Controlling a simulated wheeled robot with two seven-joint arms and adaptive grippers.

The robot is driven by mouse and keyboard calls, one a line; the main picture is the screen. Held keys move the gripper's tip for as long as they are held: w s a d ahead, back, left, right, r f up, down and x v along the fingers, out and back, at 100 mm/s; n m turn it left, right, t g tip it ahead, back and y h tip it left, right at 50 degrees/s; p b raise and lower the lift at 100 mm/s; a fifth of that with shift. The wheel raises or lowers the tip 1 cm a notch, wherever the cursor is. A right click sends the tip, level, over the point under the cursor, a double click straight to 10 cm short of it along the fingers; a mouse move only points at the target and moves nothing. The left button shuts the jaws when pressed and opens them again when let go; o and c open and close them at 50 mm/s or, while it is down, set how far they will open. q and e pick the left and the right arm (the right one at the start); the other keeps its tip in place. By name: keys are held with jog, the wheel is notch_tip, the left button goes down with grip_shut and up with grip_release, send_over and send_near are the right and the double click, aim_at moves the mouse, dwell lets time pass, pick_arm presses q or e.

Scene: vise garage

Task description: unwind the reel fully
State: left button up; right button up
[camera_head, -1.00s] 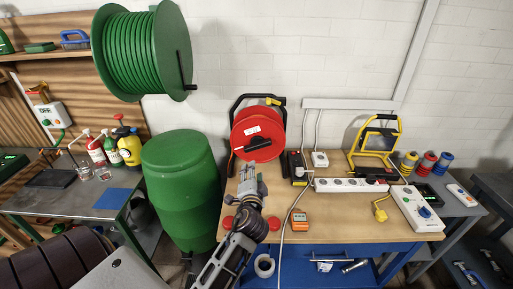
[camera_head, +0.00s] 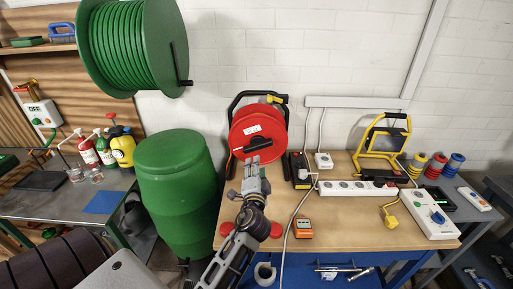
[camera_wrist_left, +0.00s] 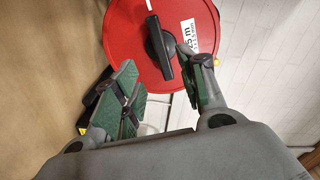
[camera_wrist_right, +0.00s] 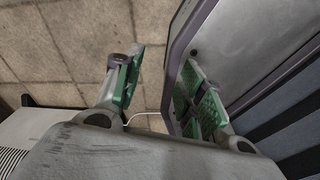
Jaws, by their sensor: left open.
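A red cable reel (camera_head: 257,131) in a black frame stands at the back left of the wooden bench. A black handle (camera_head: 258,142) lies across its face; in the left wrist view this handle (camera_wrist_left: 159,48) is tilted and lies just beyond the fingertips. My left gripper (camera_head: 252,163) is open and empty in front of the reel, its fingers (camera_wrist_left: 160,75) on either side of the handle's lower end. I cannot tell whether they touch it. My right gripper (camera_wrist_right: 162,85) is open and empty, beside a grey metal edge and above the tiled floor. It is outside the head view.
A green hose reel (camera_head: 130,45) hangs on the wall above a green barrel (camera_head: 177,190). A charger (camera_head: 297,170), a power strip (camera_head: 355,188), a yellow work lamp (camera_head: 383,145) and an orange meter (camera_head: 302,226) are on the bench. The bench middle is mostly clear.

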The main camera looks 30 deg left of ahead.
aim_at(256, 149)
pick_arm(q)
jog(key=p+x, duration=0.1)
jog(key=x, duration=0.6)
jog(key=shift+r, duration=0.1)
jog(key=p+x, duration=0.1)
jog(key=x, duration=0.2)
jog(key=shift+w, duration=0.15)
jog(key=shift+x, duration=1.55)
jog(key=shift+a, duration=0.1)
pick_arm(e)
jog(key=a+r, duration=0.2)
jog(key=a, duration=0.1)
jog(key=shift+a+r, duration=0.15)
jog(key=shift+r, duration=0.05)
pick_arm(q)
jog(key=shift+c, duration=0.6)
grip_shut()
pick_arm(e)
jog(key=shift+w+d, duration=0.1)
jog(key=shift+d, duration=0.6)
